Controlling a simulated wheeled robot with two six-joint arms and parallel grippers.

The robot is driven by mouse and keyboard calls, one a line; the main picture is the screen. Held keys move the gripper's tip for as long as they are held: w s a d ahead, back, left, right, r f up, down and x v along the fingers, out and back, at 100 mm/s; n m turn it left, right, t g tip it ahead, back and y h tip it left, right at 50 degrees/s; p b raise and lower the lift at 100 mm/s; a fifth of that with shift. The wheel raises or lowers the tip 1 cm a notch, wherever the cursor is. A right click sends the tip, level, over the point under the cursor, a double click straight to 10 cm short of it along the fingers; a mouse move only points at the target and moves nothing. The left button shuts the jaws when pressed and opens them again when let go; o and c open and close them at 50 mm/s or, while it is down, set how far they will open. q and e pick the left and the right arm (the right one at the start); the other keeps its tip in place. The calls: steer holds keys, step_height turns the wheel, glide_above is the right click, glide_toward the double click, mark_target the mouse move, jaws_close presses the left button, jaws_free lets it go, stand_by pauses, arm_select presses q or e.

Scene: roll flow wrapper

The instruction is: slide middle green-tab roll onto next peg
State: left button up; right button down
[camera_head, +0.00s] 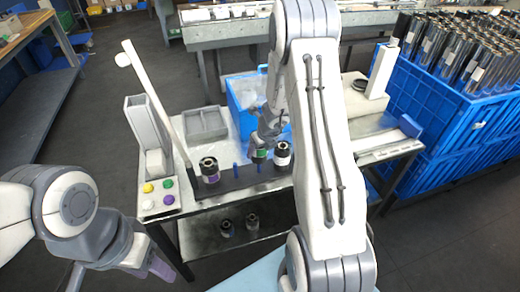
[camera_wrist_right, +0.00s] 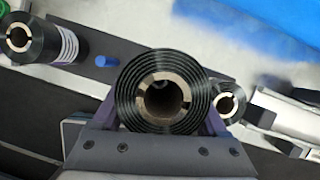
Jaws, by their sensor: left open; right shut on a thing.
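My right gripper (camera_wrist_right: 162,112) is shut on a dark roll (camera_wrist_right: 163,92), with a purple finger on each side of it. In the head view the held roll shows a green tab (camera_head: 260,153) and is just above a blue peg (camera_head: 258,167) on the dark rack (camera_head: 225,182). Another bare blue peg (camera_head: 235,168) is left of it. A purple-labelled roll (camera_head: 209,172) stands on the rack at left, and a white-labelled roll (camera_head: 282,157) at right. Whether the peg tip enters the held roll cannot be told. My left gripper (camera_head: 118,274) is open and empty at lower left.
A grey tray (camera_head: 206,124) and a blue bin (camera_head: 243,104) lie behind the rack. A panel with coloured buttons (camera_head: 158,194) is at its left. Two rolls (camera_head: 252,222) stand on the lower shelf. Blue crates (camera_head: 440,125) of rolls fill the right.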

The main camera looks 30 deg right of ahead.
mark_target(263, 149)
steer(key=shift+f+b, duration=2.05)
steer(key=shift+f, duration=0.1)
jaws_free()
steer(key=p+v, duration=0.5)
steer(key=v, duration=0.5)
steer(key=shift+r, duration=0.2)
steer(key=shift+s, duration=0.15)
